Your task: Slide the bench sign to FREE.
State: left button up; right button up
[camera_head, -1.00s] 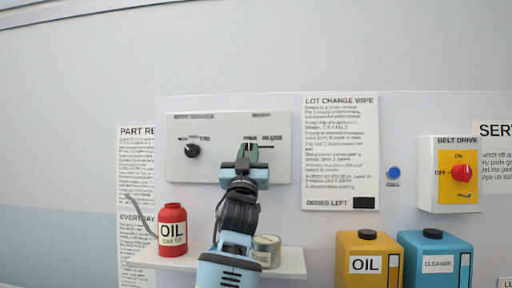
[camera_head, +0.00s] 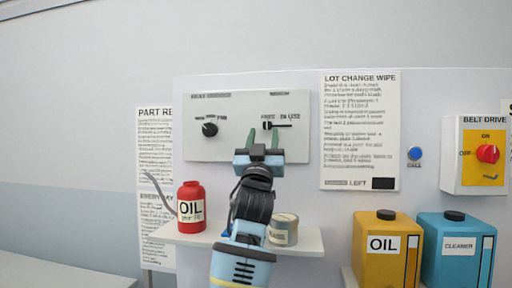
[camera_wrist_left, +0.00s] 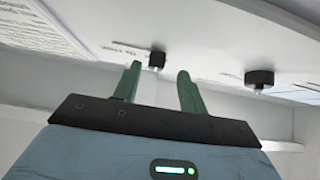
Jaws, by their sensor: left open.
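The bench sign is a black slider knob (camera_head: 267,125) on a slot in the white wall panel (camera_head: 240,150). The knob sits at the slot's left end, under a blurred word that looks like FREE; IN USE seems to stand at the right. My left gripper (camera_head: 263,138) is open, its green fingertips just below the knob in the head view. In the left wrist view the gripper (camera_wrist_left: 158,76) shows the knob (camera_wrist_left: 156,59) beyond the fingertips, nearer the left finger and apparently not gripped. My right gripper is not in view.
A round black dial (camera_head: 209,129) is left on the panel. A blue call button (camera_head: 415,153) and belt-drive box (camera_head: 450,160) are at right, above yellow (camera_head: 386,265) and blue (camera_head: 455,265) jugs.

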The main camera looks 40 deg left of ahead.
pick_arm(q)
jog(key=s+d+f, duration=0.2)
jog(key=s+d, duration=0.5)
jog(key=s, duration=0.4)
jog(key=shift+s+d, duration=0.15)
jog(key=shift+s, duration=0.25)
